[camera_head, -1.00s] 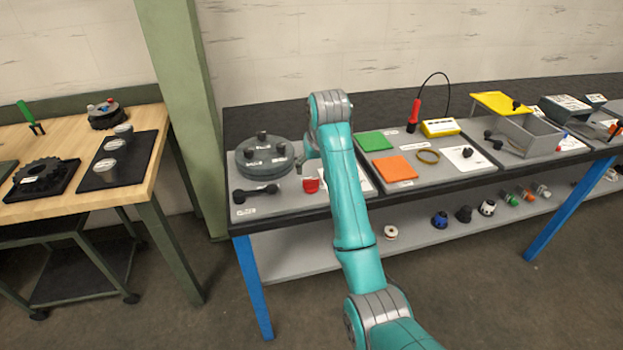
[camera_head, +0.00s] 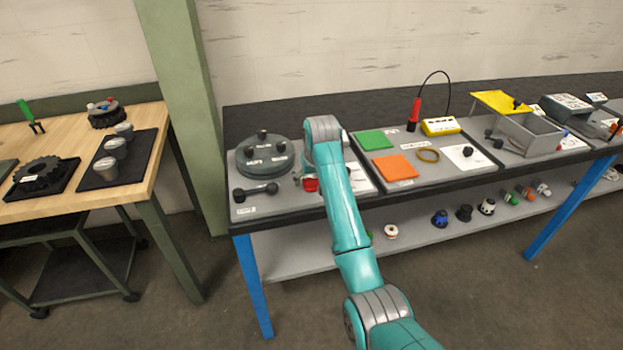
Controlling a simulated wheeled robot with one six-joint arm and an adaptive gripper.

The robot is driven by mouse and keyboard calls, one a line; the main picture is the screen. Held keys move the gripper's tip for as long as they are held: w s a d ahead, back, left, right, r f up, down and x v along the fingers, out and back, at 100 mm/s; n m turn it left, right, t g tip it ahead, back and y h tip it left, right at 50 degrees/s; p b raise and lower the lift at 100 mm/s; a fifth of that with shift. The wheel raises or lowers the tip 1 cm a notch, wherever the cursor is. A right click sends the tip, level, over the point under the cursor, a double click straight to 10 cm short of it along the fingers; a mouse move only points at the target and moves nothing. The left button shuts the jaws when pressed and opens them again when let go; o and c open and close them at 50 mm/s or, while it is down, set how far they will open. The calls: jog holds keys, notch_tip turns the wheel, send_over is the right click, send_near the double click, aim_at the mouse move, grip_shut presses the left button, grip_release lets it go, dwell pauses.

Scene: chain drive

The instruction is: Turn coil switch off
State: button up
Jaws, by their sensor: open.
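I cannot tell for sure which part is the coil switch. A black lever-like part (camera_head: 256,192) with round ends lies on the left grey panel (camera_head: 285,205), with a small label below it. A small red part (camera_head: 311,184) shows beside my arm on the same panel, partly covered. My gripper (camera_head: 299,174) is low over this panel, close to the red part and right of the lever. It is open, but my wrist and forearm hide most of it. I cannot tell whether it touches anything.
A dark round plate with upright knobs (camera_head: 264,157) stands just behind the lever. Right of my arm are a green pad (camera_head: 373,140), an orange pad (camera_head: 395,167) and a yellow box (camera_head: 440,127). A green post (camera_head: 185,110) rises left of the bench.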

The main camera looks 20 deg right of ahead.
jog(key=shift+f, duration=0.1)
jog(key=c, duration=1.2)
jog(key=shift+o, duration=0.2)
jog(key=shift+n, duration=0.3)
jog(key=n+y, duration=0.1)
jog(key=n, duration=0.3)
jog(key=shift+d+y, duration=0.15)
jog(key=shift+y, duration=0.25)
jog(key=n+g+y, duration=0.1)
jog(key=n, duration=0.4)
jog(key=shift+w, duration=0.15)
jog(key=n+g, duration=0.1)
jog(key=n, duration=0.1)
jog(key=n+g+y, duration=0.1)
jog(key=n, duration=0.1)
jog(key=shift+d+n+y, duration=0.1)
jog(key=shift+n+y, duration=0.2)
jog(key=shift+w+n+g, duration=0.1)
jog(key=shift+n+g, duration=0.6)
jog(key=shift+n, duration=1.1)
